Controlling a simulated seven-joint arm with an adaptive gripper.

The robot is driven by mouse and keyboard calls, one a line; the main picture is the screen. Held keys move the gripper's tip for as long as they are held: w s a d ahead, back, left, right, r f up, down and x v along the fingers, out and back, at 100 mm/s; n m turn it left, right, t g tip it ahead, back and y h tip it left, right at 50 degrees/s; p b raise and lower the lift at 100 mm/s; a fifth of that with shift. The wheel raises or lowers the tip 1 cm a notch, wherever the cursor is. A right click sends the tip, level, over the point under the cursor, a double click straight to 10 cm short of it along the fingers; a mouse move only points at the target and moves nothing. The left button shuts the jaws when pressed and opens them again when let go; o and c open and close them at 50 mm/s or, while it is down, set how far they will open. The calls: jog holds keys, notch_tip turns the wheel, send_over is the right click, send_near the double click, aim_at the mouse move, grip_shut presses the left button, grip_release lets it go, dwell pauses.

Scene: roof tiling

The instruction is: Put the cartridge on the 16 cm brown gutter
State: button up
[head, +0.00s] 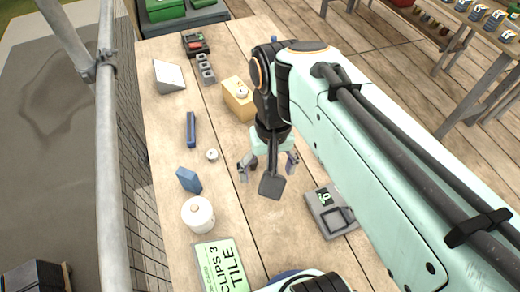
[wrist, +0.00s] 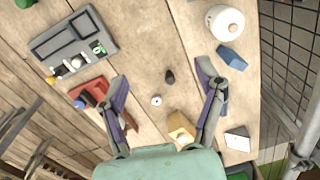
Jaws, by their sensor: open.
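My gripper (head: 268,163) hangs over the middle of the wooden table, its two fingers spread and nothing held between them. In the wrist view the open gripper (wrist: 162,75) shows purple pads. I cannot make out for certain which thing is the cartridge. A blue bar (head: 191,129) lies left of the gripper. No brown gutter can be made out in either view.
A white jar (head: 198,215), blue block (head: 188,180) and small white ring (head: 212,155) stand left of the gripper. A yellow box (head: 238,100) is behind it, a grey tray (head: 332,212) to the right. A red tray (wrist: 90,95) shows in the wrist view. Scaffold poles (head: 108,150) line the left.

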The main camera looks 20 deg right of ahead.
jog(key=s+a+f+n, duration=0.2)
jog(key=s+f+n, duration=0.1)
jog(key=s, duration=0.5)
jog(key=shift+a+f, duration=0.15)
jog(key=shift+f, duration=0.1)
